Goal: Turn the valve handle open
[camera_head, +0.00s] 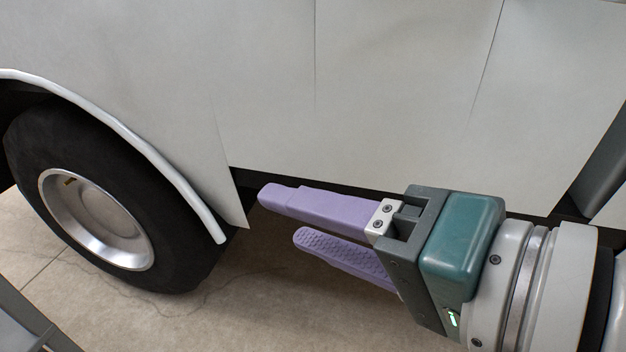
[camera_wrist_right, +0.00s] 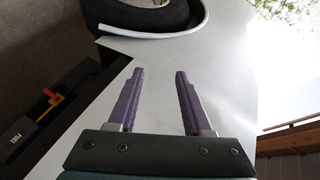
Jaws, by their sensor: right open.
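In the right wrist view, a small yellow handle-like piece with a red part (camera_wrist_right: 52,97) sits on a dark box (camera_wrist_right: 38,107) at the left edge. The box bears white lettering that seems to read FUEL. I take the coloured piece for the valve handle; it is too small to tell its turn position. My right gripper (camera_head: 283,215) has two purple fingers spread apart with nothing between them. It is beside the truck's lower side, and it also shows in the right wrist view (camera_wrist_right: 160,72), to the right of the handle and apart from it. The handle is not visible in the head view.
The truck's white side panel (camera_head: 400,90) fills the upper head view. A wheel with a black tyre (camera_head: 185,255) and a white arch trim stands at the left. Bare concrete floor (camera_head: 240,310) lies below the panel.

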